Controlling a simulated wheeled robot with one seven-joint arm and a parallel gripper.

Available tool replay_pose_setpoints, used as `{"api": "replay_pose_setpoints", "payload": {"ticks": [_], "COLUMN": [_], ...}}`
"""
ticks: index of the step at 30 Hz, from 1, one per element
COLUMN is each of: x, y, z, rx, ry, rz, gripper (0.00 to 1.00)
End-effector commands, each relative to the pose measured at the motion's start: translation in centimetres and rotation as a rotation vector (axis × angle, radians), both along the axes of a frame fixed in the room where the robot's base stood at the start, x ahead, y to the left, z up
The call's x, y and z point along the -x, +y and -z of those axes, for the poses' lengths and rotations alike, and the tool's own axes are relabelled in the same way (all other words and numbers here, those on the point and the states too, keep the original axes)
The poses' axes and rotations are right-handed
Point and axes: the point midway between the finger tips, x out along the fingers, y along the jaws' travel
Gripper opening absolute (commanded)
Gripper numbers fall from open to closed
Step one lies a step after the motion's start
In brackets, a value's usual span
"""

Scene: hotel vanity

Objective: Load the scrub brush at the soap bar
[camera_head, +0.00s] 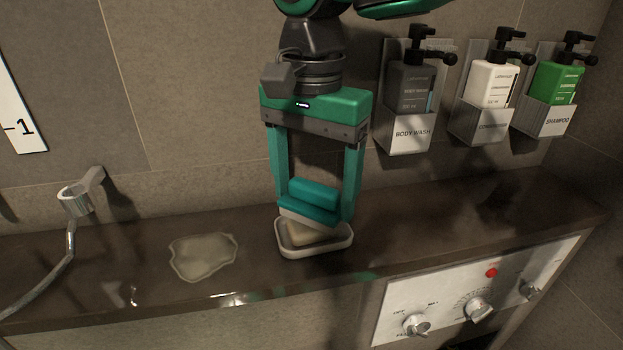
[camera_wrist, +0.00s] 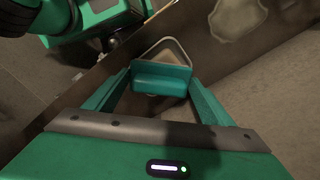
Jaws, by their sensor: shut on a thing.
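My gripper (camera_head: 315,200) is shut on the scrub brush (camera_head: 312,194), which has a teal grip and a pale underside. The brush is slightly tilted, directly over the soap bar (camera_head: 303,236). The cream soap bar lies in a white, shallow soap dish (camera_head: 318,252) on the dark counter. The brush's pale underside is at the soap bar and seems to touch it; the exact contact is hard to tell. In the wrist view the teal brush (camera_wrist: 161,79) spans the two fingers, and the dish rim (camera_wrist: 166,42) shows behind it. The soap bar is mostly hidden there.
A beige spill (camera_head: 203,256) lies on the counter (camera_head: 130,265) left of the dish. A metal holder with a hose (camera_head: 75,200) stands at far left. Body wash (camera_head: 411,88), conditioner (camera_head: 490,88) and shampoo (camera_head: 554,84) dispensers hang on the wall at right. A control panel (camera_head: 470,300) fronts the counter.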

Motion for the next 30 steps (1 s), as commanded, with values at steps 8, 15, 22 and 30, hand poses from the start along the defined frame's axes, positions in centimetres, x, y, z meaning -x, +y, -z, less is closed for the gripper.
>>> {"api": "replay_pose_setpoints", "payload": {"ticks": [8,15,22,30], "x": [0.00,0.00,0.00,0.00], "y": [0.00,0.01,0.01,0.01], "z": [0.11,0.36,0.61,0.88], "rx": [0.000,0.000,0.000,0.000], "ry": [0.000,0.000,0.001,0.001], "rz": [0.000,0.000,0.001,0.001], "gripper": [0.58,0.58,0.58,0.58]}}
